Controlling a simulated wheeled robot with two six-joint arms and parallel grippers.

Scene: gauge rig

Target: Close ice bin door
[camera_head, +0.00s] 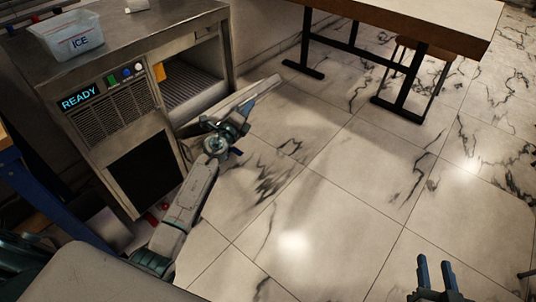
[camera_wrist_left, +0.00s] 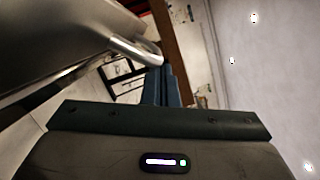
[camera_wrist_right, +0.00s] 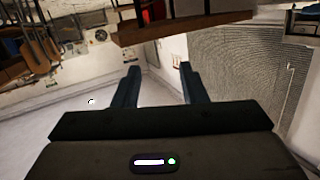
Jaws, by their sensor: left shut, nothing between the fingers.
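The ice machine (camera_head: 115,95) stands at the upper left in the head view, its bin opening (camera_head: 190,75) uncovered. The ice bin door (camera_head: 250,97) is open and sticks out from the machine's front as a grey panel. In the left wrist view the door (camera_wrist_left: 50,35) fills the upper left, with a metal bar handle (camera_wrist_left: 135,50) on it. My left gripper (camera_wrist_left: 161,85) is shut and empty, its fingertips close beside the handle's end; I cannot tell if they touch. In the head view its fingers are hard to make out beside the door. My right gripper (camera_head: 436,268) is open and empty over the floor.
A clear tub marked ICE (camera_head: 68,38) sits on the machine's top. A wooden-edged table (camera_head: 410,15) with dark legs and a stool (camera_head: 425,48) stand at the back. The marble floor (camera_head: 330,200) in the middle is clear.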

